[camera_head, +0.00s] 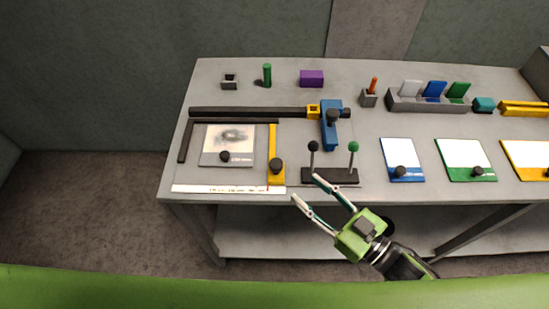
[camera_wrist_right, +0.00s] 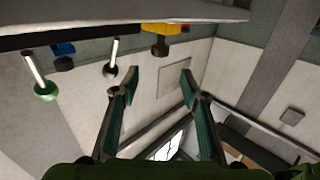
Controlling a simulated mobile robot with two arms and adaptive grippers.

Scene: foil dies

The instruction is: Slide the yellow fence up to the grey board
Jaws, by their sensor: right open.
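The yellow fence (camera_head: 275,148) is an upright bar with a dark knob near its front end. It stands just right of the grey board (camera_head: 247,133), with a narrow gap between them. The board has a dark smudge and a black knob. My right gripper (camera_head: 306,188) is open and empty at the table's front edge, to the right of and in front of the fence. In the right wrist view, the fence (camera_wrist_right: 164,29) shows upside down above and between my open fingers (camera_wrist_right: 159,72). My left gripper is not in view.
A black base with two levers (camera_head: 329,175), one black-knobbed and one green-knobbed, stands close beyond my right fingers. A white ruler strip (camera_head: 228,189) runs along the front edge. A dark rail with a blue clamp (camera_head: 329,130) lies behind. Blue, green and yellow boards are right.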

